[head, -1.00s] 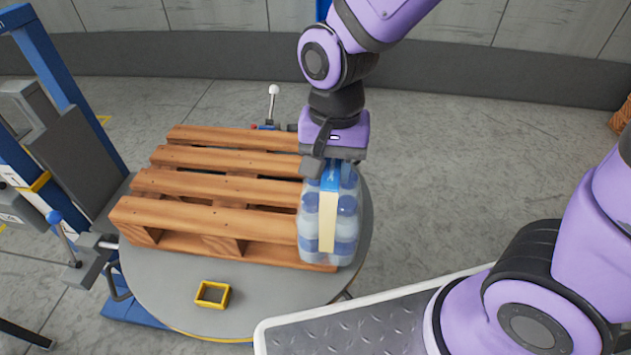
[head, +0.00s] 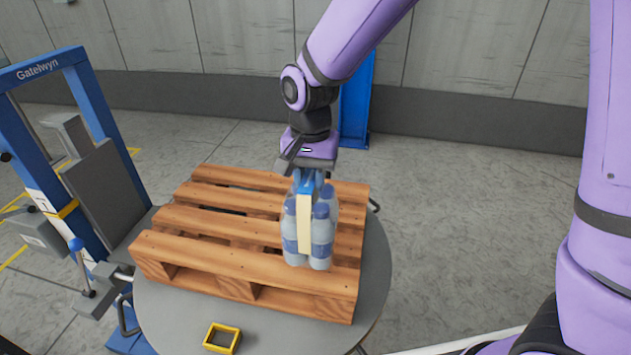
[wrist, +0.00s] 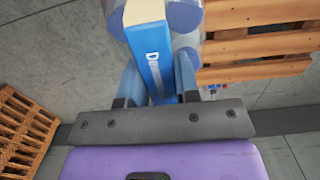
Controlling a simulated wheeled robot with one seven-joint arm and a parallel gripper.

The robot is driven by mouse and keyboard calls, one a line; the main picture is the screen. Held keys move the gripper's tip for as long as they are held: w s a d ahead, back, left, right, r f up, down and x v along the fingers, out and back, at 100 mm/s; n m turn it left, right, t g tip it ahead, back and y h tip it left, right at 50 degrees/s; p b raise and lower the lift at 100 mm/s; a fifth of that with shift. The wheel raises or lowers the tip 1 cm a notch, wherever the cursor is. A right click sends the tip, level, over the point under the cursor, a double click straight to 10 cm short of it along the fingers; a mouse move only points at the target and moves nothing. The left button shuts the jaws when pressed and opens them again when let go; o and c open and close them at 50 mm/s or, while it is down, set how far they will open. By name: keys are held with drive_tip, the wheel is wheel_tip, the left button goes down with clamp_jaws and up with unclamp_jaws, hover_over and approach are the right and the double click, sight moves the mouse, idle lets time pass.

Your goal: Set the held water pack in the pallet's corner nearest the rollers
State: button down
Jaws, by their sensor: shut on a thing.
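The water pack (head: 320,236), several clear bottles with blue caps and labels and a cream and blue strap, hangs upright in my gripper (head: 307,176). My gripper is shut on the pack's strap from above. In the wrist view my gripper's fingers (wrist: 158,80) flank the blue band of the pack (wrist: 152,45). The wooden pallet (head: 225,268) lies on a round grey turntable. The pack is over the pallet's right part, near its front right corner; I cannot tell whether it touches the slats. No rollers can be made out.
The other slats are bare. A small yellow square frame (head: 222,338) lies on the turntable (head: 180,325) in front of the pallet. A blue-framed machine marked Gatelwyn (head: 85,100) stands left, with a lever beside the turntable. A blue post (head: 356,100) stands behind.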

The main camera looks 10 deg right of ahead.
drive_tip(key=shift+w+a, duration=0.1)
drive_tip(key=shift+w, duration=0.15)
drive_tip(key=shift+w+f, duration=0.1)
drive_tip(key=shift+f, duration=1.7)
drive_tip(key=c, duration=0.8)
unclamp_jaws()
drive_tip(key=shift+f, duration=0.1)
drive_tip(key=shift+c, duration=0.2)
drive_tip(key=r, duration=1.2)
drive_tip(key=shift+w+r, duration=0.1)
drive_tip(key=shift+w, duration=0.15)
